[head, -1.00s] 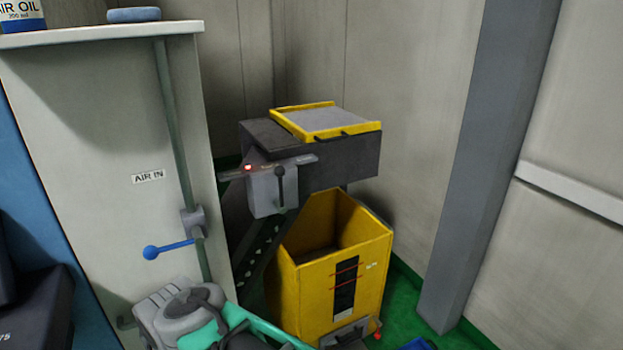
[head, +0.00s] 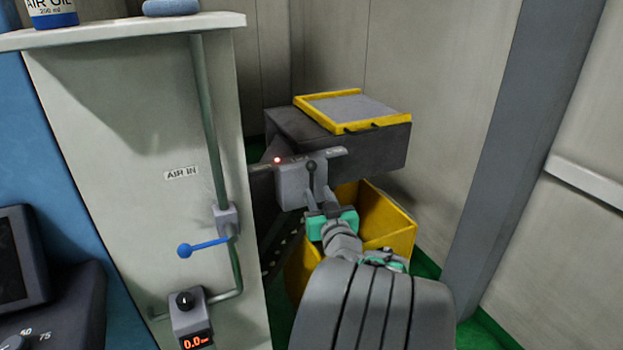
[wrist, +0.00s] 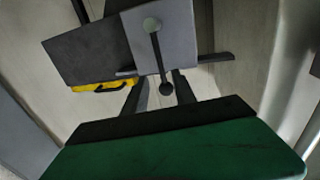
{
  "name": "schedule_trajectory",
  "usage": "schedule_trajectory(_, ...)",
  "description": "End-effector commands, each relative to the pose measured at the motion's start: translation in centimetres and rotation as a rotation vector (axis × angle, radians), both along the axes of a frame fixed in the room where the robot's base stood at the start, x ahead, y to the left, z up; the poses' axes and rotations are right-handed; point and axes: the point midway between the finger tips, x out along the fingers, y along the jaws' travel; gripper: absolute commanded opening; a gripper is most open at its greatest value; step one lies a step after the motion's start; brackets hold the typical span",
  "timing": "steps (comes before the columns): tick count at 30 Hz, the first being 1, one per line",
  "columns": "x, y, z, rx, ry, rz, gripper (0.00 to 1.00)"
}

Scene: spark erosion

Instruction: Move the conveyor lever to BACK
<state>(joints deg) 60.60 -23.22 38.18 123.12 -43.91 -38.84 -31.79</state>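The conveyor lever (head: 312,178) is a thin dark stick with a black knob, standing about upright on the front of a grey control box (head: 290,190). My gripper (head: 322,197) is just in front of and below the box, its fingertips near the lever's lower part. In the wrist view, which looks turned over, the lever (wrist: 158,55) hangs from a round pivot with its knob lowest. There the two grey fingers of my gripper (wrist: 159,76) stand apart on either side of the knob. The gripper is open; I cannot tell if a finger touches the lever.
The conveyor (head: 390,145) carries a yellow-edged tray (head: 385,98). A yellow bin (head: 395,240) stands below, partly behind my arm. Left is a pale cabinet (head: 110,130) with a pipe and blue-handled valve (head: 205,247).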

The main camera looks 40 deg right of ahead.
Motion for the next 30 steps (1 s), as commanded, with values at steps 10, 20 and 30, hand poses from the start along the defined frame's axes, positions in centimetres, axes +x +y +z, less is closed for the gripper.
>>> schedule_trajectory(10,5.5,-2.5,0.2,0.001,0.002,0.006,0.33)
schedule_trajectory(20,6.6,-3.2,0.0,0.000,0.001,0.004,0.33)
schedule_trajectory(30,6.6,-3.2,0.0,0.000,0.001,0.005,0.10)
